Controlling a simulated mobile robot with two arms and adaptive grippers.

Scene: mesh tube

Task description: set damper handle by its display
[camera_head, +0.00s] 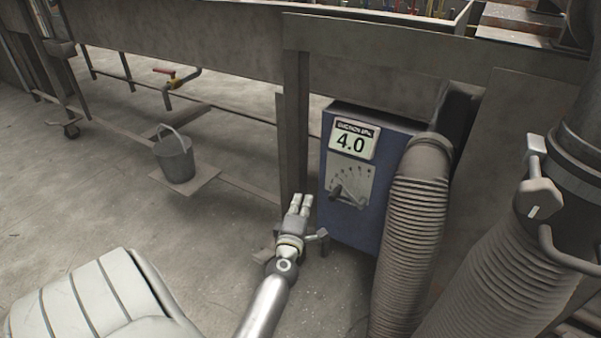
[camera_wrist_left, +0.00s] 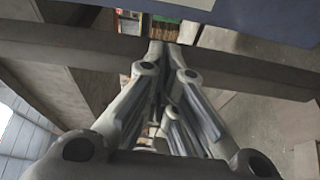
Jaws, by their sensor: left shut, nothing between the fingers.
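The blue suction box (camera_head: 358,220) stands against the bench on the right side of the head view. Its display (camera_head: 353,142) reads 4.0. Below the display is a light dial plate (camera_head: 351,181) with scale marks. The dark damper handle (camera_head: 340,193) sits on this plate at its lower left. My left gripper (camera_head: 300,203) is shut and empty, left of the box and a little lower than the handle, apart from it. In the left wrist view the fingers (camera_wrist_left: 168,62) are close together, and a blue surface shows at the top edge. The right gripper is not in view.
A ribbed hose (camera_head: 412,240) runs down from the box's right side, with a larger hose (camera_head: 500,275) farther right. A bench leg (camera_head: 295,125) stands behind my left gripper. A bucket (camera_head: 174,158) stands at the left. Open floor (camera_head: 90,190) lies at the left.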

